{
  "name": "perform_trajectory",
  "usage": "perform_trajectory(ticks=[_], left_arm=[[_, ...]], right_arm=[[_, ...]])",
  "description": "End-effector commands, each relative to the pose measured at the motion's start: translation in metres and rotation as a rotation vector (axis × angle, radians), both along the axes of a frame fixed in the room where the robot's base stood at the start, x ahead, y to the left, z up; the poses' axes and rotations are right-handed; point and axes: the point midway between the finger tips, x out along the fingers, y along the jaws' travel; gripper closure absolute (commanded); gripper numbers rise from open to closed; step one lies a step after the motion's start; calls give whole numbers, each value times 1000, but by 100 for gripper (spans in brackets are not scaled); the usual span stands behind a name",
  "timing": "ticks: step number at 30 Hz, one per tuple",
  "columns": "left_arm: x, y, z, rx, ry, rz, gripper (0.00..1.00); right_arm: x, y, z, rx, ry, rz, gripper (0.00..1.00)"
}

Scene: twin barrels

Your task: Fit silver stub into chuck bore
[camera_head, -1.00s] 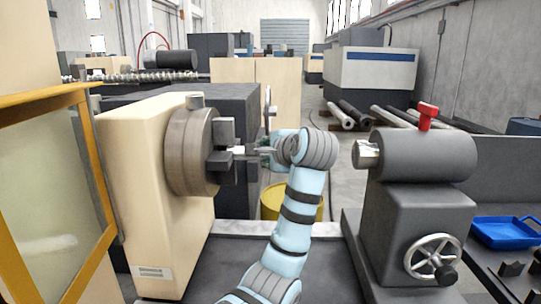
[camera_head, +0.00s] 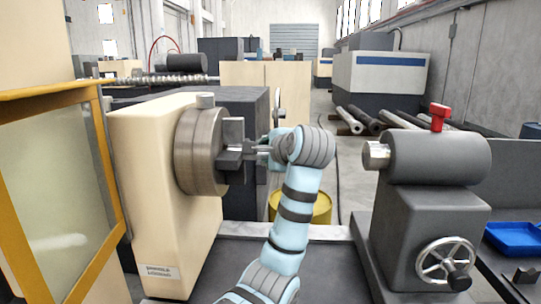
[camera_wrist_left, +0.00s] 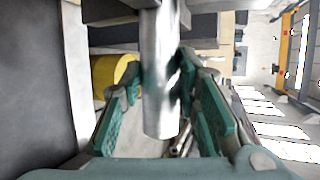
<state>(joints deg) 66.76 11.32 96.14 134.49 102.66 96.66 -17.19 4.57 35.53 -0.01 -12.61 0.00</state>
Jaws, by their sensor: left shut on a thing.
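The chuck (camera_head: 200,152) is a round grey disc with dark jaws on the cream headstock, left of centre in the head view. My left gripper (camera_head: 264,150) is just right of the jaws, level with the chuck's middle. In the left wrist view, the gripper (camera_wrist_left: 160,88) is shut on the silver stub (camera_wrist_left: 160,60), a shiny cylinder between its green fingers. The stub's far end runs out of the top of that view. In the head view, the jaws and fingers hide most of the stub and the bore, so I cannot tell how deep it sits. My right gripper is out of view.
The tailstock (camera_head: 432,160) with its red lever and handwheel (camera_head: 447,262) stands to the right. A yellow barrel (camera_head: 312,208) is behind my arm. A blue tray (camera_head: 515,239) lies at the right edge. The gap between arm and tailstock is free.

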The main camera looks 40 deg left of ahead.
Motion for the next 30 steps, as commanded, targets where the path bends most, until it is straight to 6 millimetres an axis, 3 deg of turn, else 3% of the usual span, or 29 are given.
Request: perform_trajectory(ticks=[30], left_arm=[[-14, 18, 1, 2, -3, 0, 100]], right_arm=[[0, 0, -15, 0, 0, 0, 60]])
